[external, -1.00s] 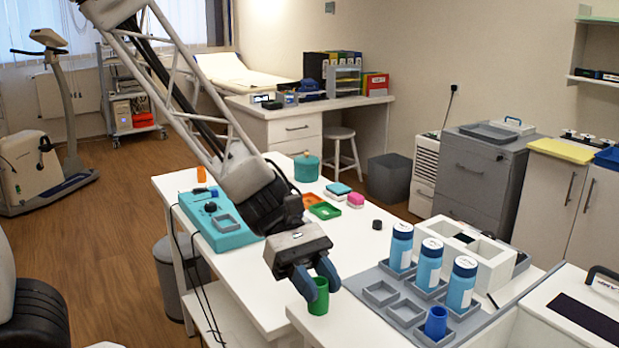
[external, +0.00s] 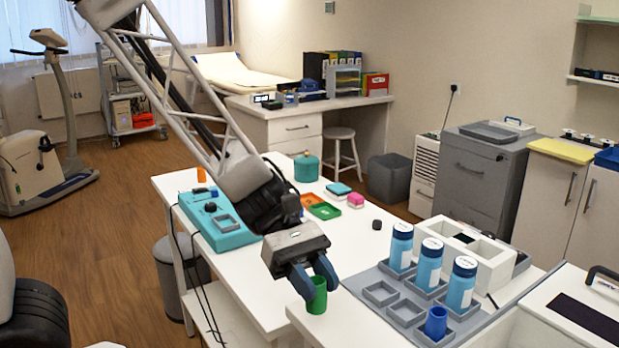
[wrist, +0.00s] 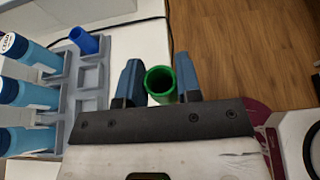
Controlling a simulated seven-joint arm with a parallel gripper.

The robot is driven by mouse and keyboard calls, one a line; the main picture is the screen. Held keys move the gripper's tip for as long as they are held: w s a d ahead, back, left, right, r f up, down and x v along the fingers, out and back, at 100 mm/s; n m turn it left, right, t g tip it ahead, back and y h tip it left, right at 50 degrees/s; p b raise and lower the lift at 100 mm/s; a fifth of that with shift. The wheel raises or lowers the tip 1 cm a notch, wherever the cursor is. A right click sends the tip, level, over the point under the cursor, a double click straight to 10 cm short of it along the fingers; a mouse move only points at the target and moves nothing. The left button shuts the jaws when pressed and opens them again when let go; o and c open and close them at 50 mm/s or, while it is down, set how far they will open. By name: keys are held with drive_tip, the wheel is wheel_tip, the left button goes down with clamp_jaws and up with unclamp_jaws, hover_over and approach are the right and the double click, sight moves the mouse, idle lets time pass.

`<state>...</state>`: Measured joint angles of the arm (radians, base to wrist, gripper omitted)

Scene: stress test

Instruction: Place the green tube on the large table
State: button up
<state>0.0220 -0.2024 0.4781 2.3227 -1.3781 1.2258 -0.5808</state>
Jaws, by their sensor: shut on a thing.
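The green tube (external: 317,297) is upright and open at the top. My gripper (external: 313,283) points down and is shut on it, with the blue fingers on either side of its upper part. In the wrist view the green tube (wrist: 161,84) shows its open mouth between the two fingertips (wrist: 156,80). The tube is over the left end of the near white surface (external: 345,322); I cannot tell whether its bottom touches it. The large white table (external: 345,240) stretches behind and to the left of my gripper.
A grey rack (external: 404,311) right of the tube holds several blue bottles (external: 428,263) and a blue tube (external: 436,323). A teal device (external: 218,227) and small coloured trays (external: 324,210) sit on the large table, whose front middle is clear.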

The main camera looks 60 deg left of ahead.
wheel_tip(320, 180, up, 5)
drive_tip(key=shift+r, duration=0.2)
drive_tip(key=w+a+n+t, duration=0.1)
drive_tip(key=a, duration=0.1)
drive_tip(key=w+a+n+t, duration=0.1)
drive_tip(key=w+a+t, duration=0.1)
drive_tip(key=a, duration=0.1)
drive_tip(key=w+a+n+t, duration=0.2)
drive_tip(key=a, duration=0.1)
drive_tip(key=shift+w+a+f+y, duration=0.15)
drive_tip(key=shift+a+f+y, duration=0.05)
drive_tip(key=shift+y, duration=0.2)
drive_tip(key=w+a+n+t+y, duration=0.3)
drive_tip(key=a+n+t, duration=0.1)
drive_tip(key=a, duration=0.7)
drive_tip(key=shift+n+t, duration=0.3)
drive_tip(key=shift+n, duration=0.3)
wheel_tip(320, 180, down, 13)
drive_tip(key=shift+f, duration=0.2)
drive_tip(key=shift+w+d, duration=0.1)
drive_tip(key=shift+w, duration=0.1)
drive_tip(key=w, duration=0.5)
drive_tip(key=w+f, duration=0.1)
drive_tip(key=w, duration=0.9)
drive_tip(key=shift+w+a+f, duration=0.2)
drive_tip(key=shift+w+a, duration=0.1)
drive_tip(key=shift+w, duration=0.1)
